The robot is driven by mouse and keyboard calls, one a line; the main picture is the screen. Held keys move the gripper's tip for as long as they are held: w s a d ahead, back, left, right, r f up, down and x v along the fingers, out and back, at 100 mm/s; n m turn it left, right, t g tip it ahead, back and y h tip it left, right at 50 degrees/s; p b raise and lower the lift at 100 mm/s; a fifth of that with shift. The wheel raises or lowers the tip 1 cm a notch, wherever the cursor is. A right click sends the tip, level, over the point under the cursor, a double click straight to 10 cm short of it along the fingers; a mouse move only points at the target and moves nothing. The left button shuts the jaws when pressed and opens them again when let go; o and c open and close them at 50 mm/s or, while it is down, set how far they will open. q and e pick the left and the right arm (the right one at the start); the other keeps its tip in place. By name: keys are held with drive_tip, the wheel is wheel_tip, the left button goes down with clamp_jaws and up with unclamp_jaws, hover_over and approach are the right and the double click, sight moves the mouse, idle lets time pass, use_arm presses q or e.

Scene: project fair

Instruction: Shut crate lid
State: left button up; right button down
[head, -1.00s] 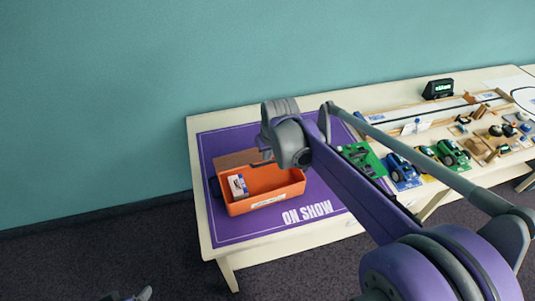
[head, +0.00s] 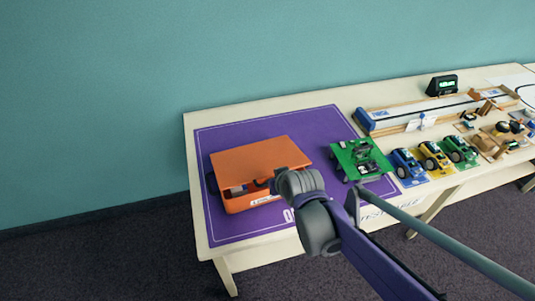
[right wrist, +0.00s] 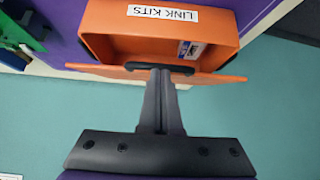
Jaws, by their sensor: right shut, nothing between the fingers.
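The orange crate (head: 240,204) stands on the purple mat. Its lid (head: 262,158) lies over most of the top, tilted, with a dark gap at the front where part of the contents shows. In the right wrist view the crate (right wrist: 112,15) bears a "LINK KITS" label, and the lid (right wrist: 215,78) is seen nearly edge-on, apart from the front rim. My right gripper (head: 270,184) is at the lid's front edge. In the wrist view its shut, empty fingers (right wrist: 160,69) are at the lid, seemingly touching it. My left gripper is out of view.
The purple mat (head: 225,232) covers the table's left end. A green model (head: 362,158) stands right of the crate. Several toy cars, including a blue one (head: 407,165), and a track (head: 425,110) fill the table further right. The mat behind the crate is clear.

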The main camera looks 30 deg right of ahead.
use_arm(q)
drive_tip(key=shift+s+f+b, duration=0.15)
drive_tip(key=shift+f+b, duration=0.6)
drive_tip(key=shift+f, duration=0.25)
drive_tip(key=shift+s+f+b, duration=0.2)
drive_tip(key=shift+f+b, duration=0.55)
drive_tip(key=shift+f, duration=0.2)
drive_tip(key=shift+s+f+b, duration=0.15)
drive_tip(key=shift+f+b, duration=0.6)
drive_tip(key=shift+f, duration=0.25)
use_arm(e)
wheel_tip(320, 180, down, 7)
drive_tip(key=s+t, duration=0.1)
drive_tip(key=shift+s+a+t, duration=0.15)
drive_tip(key=shift+s+t, duration=0.05)
drive_tip(key=shift+t, duration=0.1)
drive_tip(key=shift+f, duration=0.1)
